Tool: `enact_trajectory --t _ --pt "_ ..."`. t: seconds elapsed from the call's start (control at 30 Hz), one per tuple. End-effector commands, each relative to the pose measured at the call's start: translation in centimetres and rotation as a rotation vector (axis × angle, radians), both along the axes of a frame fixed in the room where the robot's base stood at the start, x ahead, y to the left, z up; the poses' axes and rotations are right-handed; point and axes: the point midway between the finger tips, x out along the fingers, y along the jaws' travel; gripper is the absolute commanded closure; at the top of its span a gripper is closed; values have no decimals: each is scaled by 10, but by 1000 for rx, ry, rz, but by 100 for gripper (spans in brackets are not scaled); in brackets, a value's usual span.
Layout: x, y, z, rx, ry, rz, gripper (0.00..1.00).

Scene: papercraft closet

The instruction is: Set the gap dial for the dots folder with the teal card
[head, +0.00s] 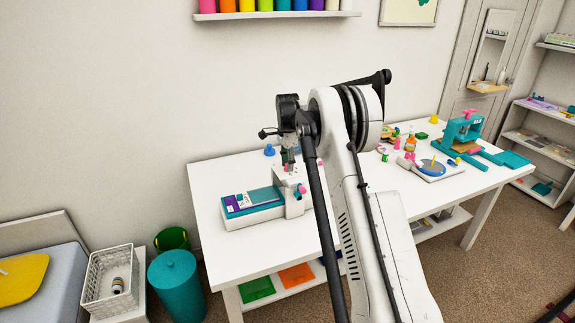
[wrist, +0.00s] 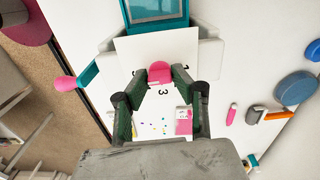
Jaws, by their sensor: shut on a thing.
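In the wrist view my gripper (wrist: 160,76) is closed around a pink knob (wrist: 160,69), with one finger on each side. The knob sits at a white panel (wrist: 128,55) with dark numerals; a 3 shows just below the knob, and other numerals are partly hidden by the fingers. The white machine (head: 294,206) stands on the left of the table in the head view, with a teal bed and a purple patch (head: 233,204) on it. My arm hides part of it. I cannot make out a separate teal card or a dots folder.
A pink-tipped teal lever (wrist: 65,83) sticks out left of the panel. Several small coloured items and a blue round plate (head: 433,166) lie farther right on the table (head: 240,255). A teal press (head: 462,130) stands at the far right. A teal bin (head: 177,285) stands on the floor at left.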

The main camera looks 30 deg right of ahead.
Motion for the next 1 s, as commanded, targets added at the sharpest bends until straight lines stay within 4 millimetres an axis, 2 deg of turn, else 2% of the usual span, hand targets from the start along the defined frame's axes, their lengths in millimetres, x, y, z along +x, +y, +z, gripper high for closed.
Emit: enact_trajectory --t 0.27,1.0 --pt "0 0 -2 0 -1 154 100" --pt "0 0 -1 0 -1 848 100"
